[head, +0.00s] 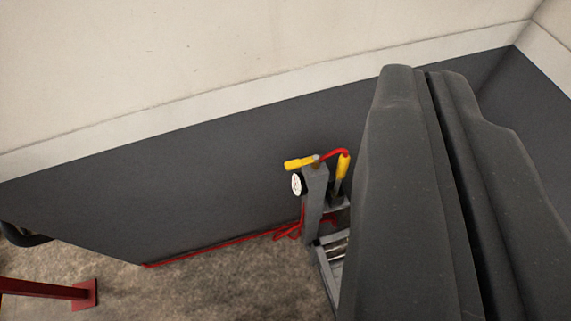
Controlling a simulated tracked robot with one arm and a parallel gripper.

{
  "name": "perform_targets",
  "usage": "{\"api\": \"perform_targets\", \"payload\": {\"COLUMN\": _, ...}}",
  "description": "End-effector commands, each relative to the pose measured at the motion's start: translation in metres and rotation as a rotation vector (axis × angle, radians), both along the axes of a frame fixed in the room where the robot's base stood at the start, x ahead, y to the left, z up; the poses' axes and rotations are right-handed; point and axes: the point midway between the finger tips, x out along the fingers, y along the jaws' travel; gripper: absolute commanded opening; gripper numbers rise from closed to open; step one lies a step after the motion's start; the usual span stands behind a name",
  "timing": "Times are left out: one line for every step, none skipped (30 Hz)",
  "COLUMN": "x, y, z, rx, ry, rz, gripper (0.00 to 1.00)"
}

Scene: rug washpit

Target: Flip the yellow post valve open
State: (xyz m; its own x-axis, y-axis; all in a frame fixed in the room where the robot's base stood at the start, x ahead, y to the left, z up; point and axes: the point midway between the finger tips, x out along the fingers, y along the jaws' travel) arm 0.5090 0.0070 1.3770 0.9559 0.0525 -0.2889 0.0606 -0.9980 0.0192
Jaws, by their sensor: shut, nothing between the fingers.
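A grey post (315,200) stands by the dark lower wall, a little right of the picture's middle. A yellow valve lever (299,163) sits at its top and sticks out to the left, nearly level. A second yellow handle (343,166) stands upright just right of the post, with a red hose at its top. My gripper (415,72) is large in the foreground at the right. Its dark fingers are shut with nothing between them. It is apart from the lever in the picture and hides what lies right of the post.
A round white gauge (296,184) is on the post's left side. A red hose (215,244) runs along the wall's foot. A red metal frame (84,293) stands at lower left, and a black curved pipe (22,236) is at the left edge. Bare floor lies between.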

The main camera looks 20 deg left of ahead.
Motion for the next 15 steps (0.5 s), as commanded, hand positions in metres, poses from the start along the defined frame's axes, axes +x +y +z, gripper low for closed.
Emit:
{"api": "perform_targets", "payload": {"x": 0.018, "y": -0.003, "z": -0.018, "rx": 0.0, "ry": 0.034, "rz": 0.027, "gripper": 0.0}}
{"api": "perform_targets", "payload": {"x": 0.029, "y": -0.001, "z": -0.028, "rx": -0.004, "ry": 0.054, "rz": 0.044, "gripper": 0.0}}
{"api": "perform_targets", "payload": {"x": 0.043, "y": 0.003, "z": -0.043, "rx": -0.012, "ry": 0.082, "rz": 0.068, "gripper": 0.0}}
{"api": "perform_targets", "payload": {"x": 0.053, "y": 0.006, "z": -0.054, "rx": -0.017, "ry": 0.101, "rz": 0.086, "gripper": 0.0}}
{"api": "perform_targets", "payload": {"x": 0.063, "y": 0.009, "z": -0.065, "rx": -0.023, "ry": 0.121, "rz": 0.105, "gripper": 0.0}}
{"api": "perform_targets", "payload": {"x": 0.077, "y": 0.014, "z": -0.081, "rx": -0.03, "ry": 0.148, "rz": 0.128, "gripper": 0.0}}
{"api": "perform_targets", "payload": {"x": 0.086, "y": 0.017, "z": -0.092, "rx": -0.035, "ry": 0.165, "rz": 0.145, "gripper": 0.0}}
{"api": "perform_targets", "payload": {"x": 0.095, "y": 0.021, "z": -0.104, "rx": -0.042, "ry": 0.183, "rz": 0.162, "gripper": 0.0}}
{"api": "perform_targets", "payload": {"x": 0.107, "y": 0.025, "z": -0.121, "rx": -0.049, "ry": 0.21, "rz": 0.185, "gripper": 0.0}}
{"api": "perform_targets", "payload": {"x": 0.116, "y": 0.028, "z": -0.134, "rx": -0.053, "ry": 0.228, "rz": 0.203, "gripper": 0.0}}
{"api": "perform_targets", "payload": {"x": 0.124, "y": 0.032, "z": -0.146, "rx": -0.059, "ry": 0.247, "rz": 0.22, "gripper": 0.0}}
{"api": "perform_targets", "payload": {"x": 0.135, "y": 0.037, "z": -0.165, "rx": -0.068, "ry": 0.274, "rz": 0.242, "gripper": 0.0}}
{"api": "perform_targets", "payload": {"x": 0.143, "y": 0.041, "z": -0.179, "rx": -0.073, "ry": 0.293, "rz": 0.259, "gripper": 0.0}}
{"api": "perform_targets", "payload": {"x": 0.15, "y": 0.044, "z": -0.193, "rx": -0.078, "ry": 0.311, "rz": 0.276, "gripper": 0.0}}
{"api": "perform_targets", "payload": {"x": 0.159, "y": 0.049, "z": -0.213, "rx": -0.087, "ry": 0.338, "rz": 0.298, "gripper": 0.0}}
